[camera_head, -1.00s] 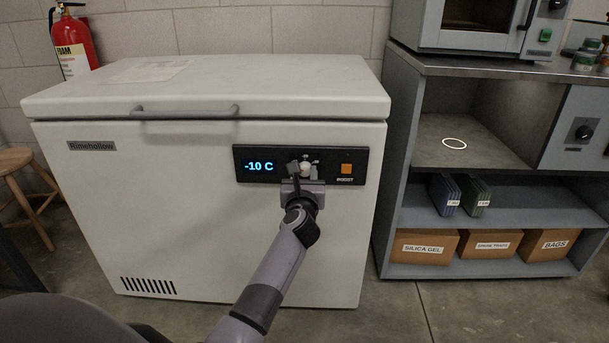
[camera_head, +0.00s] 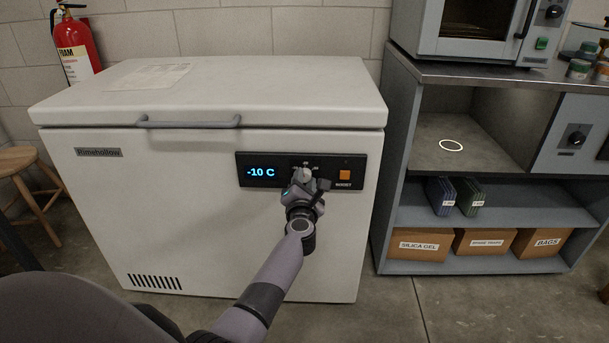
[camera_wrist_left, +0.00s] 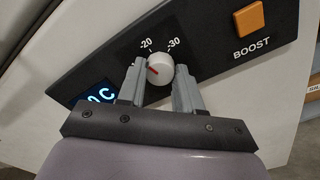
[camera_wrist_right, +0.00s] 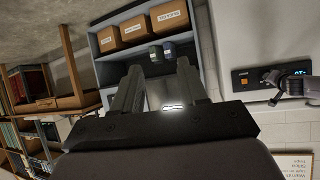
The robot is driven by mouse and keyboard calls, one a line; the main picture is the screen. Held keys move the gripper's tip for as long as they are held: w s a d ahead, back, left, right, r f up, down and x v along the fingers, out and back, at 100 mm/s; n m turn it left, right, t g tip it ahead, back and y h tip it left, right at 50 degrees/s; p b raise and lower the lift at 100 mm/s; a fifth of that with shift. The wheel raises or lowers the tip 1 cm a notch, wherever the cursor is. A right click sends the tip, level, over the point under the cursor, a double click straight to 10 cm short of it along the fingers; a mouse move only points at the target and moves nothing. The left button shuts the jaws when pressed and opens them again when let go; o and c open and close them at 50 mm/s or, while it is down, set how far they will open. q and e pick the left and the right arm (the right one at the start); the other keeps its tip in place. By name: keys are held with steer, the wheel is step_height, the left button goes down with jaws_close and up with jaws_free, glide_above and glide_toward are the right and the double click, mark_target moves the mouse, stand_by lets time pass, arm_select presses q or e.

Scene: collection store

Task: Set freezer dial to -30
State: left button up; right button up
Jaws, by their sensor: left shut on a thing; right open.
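The white chest freezer (camera_head: 200,215) has a dark control panel (camera_head: 243,157) with a blue display (camera_head: 261,172) reading -10 C. The pale round dial (camera_wrist_left: 160,68) shows in the left wrist view, with -20 and -30 printed above it. Its red mark points to the upper left, left of the -20 label. My left gripper (camera_wrist_left: 158,84) is shut on the dial, one finger on each side, and sits tilted at the panel in the head view (camera_head: 306,178). My right gripper (camera_wrist_right: 160,85) is open and empty, away from the freezer.
An orange BOOST button (camera_head: 345,175) is right of the dial. A grey handle (camera_head: 190,123) runs along the lid front. A shelf unit (camera_head: 393,190) with boxes stands at the right. A stool (camera_head: 18,160) and a fire extinguisher (camera_head: 75,50) are at the left.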

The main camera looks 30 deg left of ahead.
arm_select(q)
steer(key=shift+r+m+p, duration=0.15)
steer(key=shift+m+p, duration=0.35)
steer(key=shift+m, duration=0.5)
steer(key=shift+m+p, duration=0.45)
steer(key=shift+m, duration=0.45)
steer(key=m+p, duration=0.1)
steer(key=m, duration=0.2)
steer(key=shift+m+p, duration=0.3)
steer(key=shift+p, duration=0.1)
steer(key=shift+m+p, duration=0.4)
steer(key=shift+m, duration=0.5)
steer(key=m+p, duration=0.1)
steer(key=m, duration=0.2)
steer(key=shift+m+p, duration=0.6)
steer(key=shift+m, duration=1.1)
arm_select(e)
steer(key=shift+s+d+r+m+g+h, duration=0.25)
steer(key=shift+s+d+r, duration=0.15)
steer(key=shift+d+r, duration=0.25)
steer(key=shift+s+d+r+m+g+h, duration=0.15)
steer(key=shift+s+d+r+m+h, duration=0.1)
steer(key=shift+s+d+r, duration=0.35)
steer(key=shift+w+d+f, duration=0.1)
steer(key=shift+w, duration=0.1)
